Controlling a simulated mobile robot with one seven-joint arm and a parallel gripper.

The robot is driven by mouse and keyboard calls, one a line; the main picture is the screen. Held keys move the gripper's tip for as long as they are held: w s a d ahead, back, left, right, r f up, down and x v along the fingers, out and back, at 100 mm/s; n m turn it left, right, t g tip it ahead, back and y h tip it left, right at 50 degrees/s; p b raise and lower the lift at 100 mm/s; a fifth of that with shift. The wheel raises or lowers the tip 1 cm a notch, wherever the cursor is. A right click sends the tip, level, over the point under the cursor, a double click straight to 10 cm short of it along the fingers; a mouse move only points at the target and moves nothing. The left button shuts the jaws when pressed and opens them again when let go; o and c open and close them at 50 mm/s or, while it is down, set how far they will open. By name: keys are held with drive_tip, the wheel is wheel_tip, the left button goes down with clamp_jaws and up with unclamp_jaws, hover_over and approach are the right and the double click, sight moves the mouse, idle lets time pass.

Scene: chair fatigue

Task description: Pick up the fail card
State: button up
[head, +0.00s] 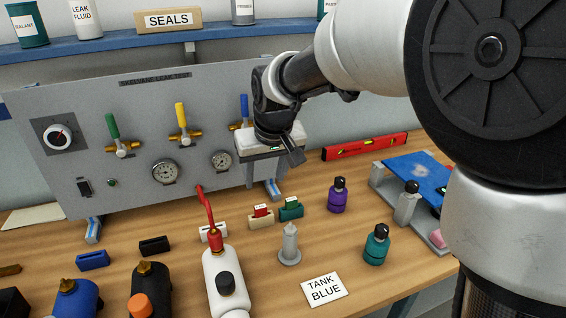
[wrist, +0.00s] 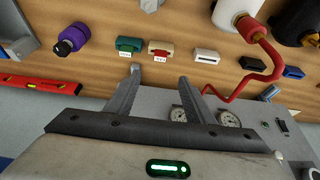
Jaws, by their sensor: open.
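A red card (head: 261,210), which I take to be the fail card, stands in a tan holder (head: 261,222) on the bench. Its lettering is too small to read surely. It also shows in the wrist view (wrist: 160,54), just beyond the space between my fingertips. My gripper (wrist: 160,74) is open and empty, with one finger either side of that space. In the head view my gripper (head: 290,152) hangs in front of the grey panel, above and behind the card, apart from it.
A green holder with a card (head: 291,209) stands close right of the tan one, and a white holder (head: 213,233) to its left. A purple bottle (head: 337,195), a grey stand (head: 289,246) and a white bottle with red hose (head: 224,282) are nearby. The grey gauge panel (head: 70,105) rises behind.

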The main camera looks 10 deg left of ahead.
hover_over(261, 208)
drive_tip(key=s, duration=0.2)
wheel_tip(261, 208, down, 9)
drive_tip(key=x, duration=0.3)
drive_tip(key=d+x, duration=0.1)
drive_tip(key=x, duration=0.1)
drive_tip(key=shift+f+b, duration=0.2)
drive_tip(key=shift+b, duration=0.15)
drive_tip(key=c, duration=1.1)
